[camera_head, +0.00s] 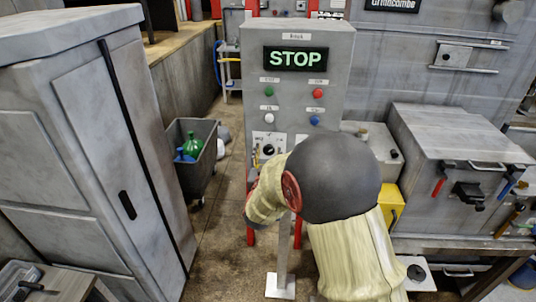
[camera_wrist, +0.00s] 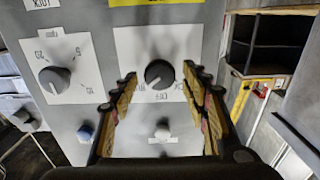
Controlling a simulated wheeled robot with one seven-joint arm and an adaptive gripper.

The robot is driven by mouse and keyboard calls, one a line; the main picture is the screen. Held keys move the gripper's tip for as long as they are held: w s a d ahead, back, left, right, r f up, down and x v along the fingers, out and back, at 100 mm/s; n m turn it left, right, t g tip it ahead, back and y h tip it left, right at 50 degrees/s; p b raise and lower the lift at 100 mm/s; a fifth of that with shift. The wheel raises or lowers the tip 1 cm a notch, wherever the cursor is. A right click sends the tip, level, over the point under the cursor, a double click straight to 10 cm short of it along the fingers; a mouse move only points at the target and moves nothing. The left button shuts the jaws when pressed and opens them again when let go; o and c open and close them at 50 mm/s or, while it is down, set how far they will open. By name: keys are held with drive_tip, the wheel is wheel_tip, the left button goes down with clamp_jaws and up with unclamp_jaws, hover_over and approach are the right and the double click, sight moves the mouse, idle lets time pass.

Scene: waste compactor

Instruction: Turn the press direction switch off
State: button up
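A round black knob (camera_wrist: 159,74) on a white plate (camera_wrist: 128,42) shows in the wrist view, with an upside-down OFF label on its plate. It also shows on the grey control cabinet in the head view (camera_head: 268,150). I take it for the press direction switch, but its name is not readable. Its exact pointer position is unclear. My gripper (camera_wrist: 160,76) is open, with one finger on each side of the knob. I cannot tell whether the fingers touch it. In the head view my arm partly hides the lower cabinet.
A numbered knob (camera_wrist: 55,80) sits beside it in the wrist view. A white button (camera_wrist: 162,131) and a blue button (camera_wrist: 85,132) are close by. The cabinet shows a lit STOP sign (camera_head: 295,59). A dark bin (camera_head: 193,170) stands left, a yellow box (camera_head: 390,208) right.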

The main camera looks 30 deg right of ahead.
drive_tip(key=c, duration=1)
drive_tip(key=shift+n, duration=0.3)
drive_tip(key=n, duration=0.4)
drive_tip(key=shift+a+n, duration=0.1)
drive_tip(key=shift+n, duration=0.2)
drive_tip(key=shift+w+n+p, duration=0.1)
drive_tip(key=shift+n+p, duration=0.35)
drive_tip(key=shift+n, duration=1.75)
drive_tip(key=shift+f, duration=0.1)
drive_tip(key=o, duration=1.2)
drive_tip(key=shift+c, duration=0.2)
